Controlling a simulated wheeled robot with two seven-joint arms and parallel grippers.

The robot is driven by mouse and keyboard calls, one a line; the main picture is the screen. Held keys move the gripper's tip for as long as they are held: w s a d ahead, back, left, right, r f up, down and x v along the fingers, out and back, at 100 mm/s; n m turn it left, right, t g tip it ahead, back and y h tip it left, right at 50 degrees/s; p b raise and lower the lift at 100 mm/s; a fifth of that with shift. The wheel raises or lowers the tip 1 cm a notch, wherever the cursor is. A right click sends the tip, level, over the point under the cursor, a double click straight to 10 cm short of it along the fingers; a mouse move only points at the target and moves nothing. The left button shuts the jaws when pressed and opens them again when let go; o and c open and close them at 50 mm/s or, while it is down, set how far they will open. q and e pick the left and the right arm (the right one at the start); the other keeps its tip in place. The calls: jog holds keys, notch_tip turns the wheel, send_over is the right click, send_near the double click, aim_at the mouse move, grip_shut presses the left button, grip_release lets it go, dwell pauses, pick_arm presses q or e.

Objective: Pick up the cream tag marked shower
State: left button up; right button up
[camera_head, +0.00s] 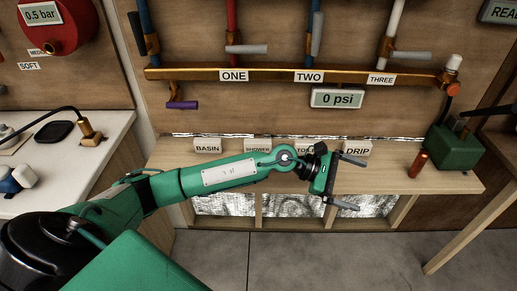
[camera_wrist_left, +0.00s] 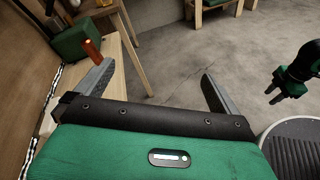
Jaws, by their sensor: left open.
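The cream tag marked SHOWER (camera_head: 257,145) stands on the wooden shelf (camera_head: 437,182), second from the left in a row of cream tags. My left forearm crosses in front and covers its lower part. My left gripper (camera_head: 357,183) is open and empty, pointing right, in front of the shelf and to the right of the tag. Its two spread fingers also show in the left wrist view (camera_wrist_left: 155,85), with nothing between them. My right gripper (camera_wrist_left: 281,91) shows small at the right edge of that view; its jaw state is unclear.
The tags BASIN (camera_head: 207,145) and DRIP (camera_head: 357,148) flank SHOWER, with a partly hidden tag (camera_head: 305,146) between SHOWER and DRIP. A copper cylinder (camera_head: 418,164) and green box (camera_head: 453,148) stand at the shelf's right. Pipes and a brass manifold (camera_head: 270,75) are above.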

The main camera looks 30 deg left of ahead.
pick_arm(q)
jog(key=w+a+f+m+g+y, duration=0.2)
jog(key=a+f+m+y, duration=0.1)
jog(key=a+m+y, duration=0.3)
jog(key=m+y+b, duration=0.1)
jog(key=m+y, duration=0.4)
jog(key=y, duration=0.6)
send_near(258, 142)
jog(key=shift+t, duration=0.3)
jog(key=x, duration=0.6)
jog(key=shift+a+f, duration=0.1)
jog(key=shift+a, duration=0.05)
jog(key=shift+h, duration=0.3)
jog(key=shift+s+x, duration=0.15)
jog(key=shift+x, duration=1.4)
jog(key=shift+s+x, duration=0.1)
jog(key=shift+x, duration=1.5)
jog(key=shift+f, duration=0.1)
pick_arm(e)
jog(key=f, duration=0.2)
jog(key=shift+s+a+f, duration=0.15)
jog(key=shift+s+f, duration=0.15)
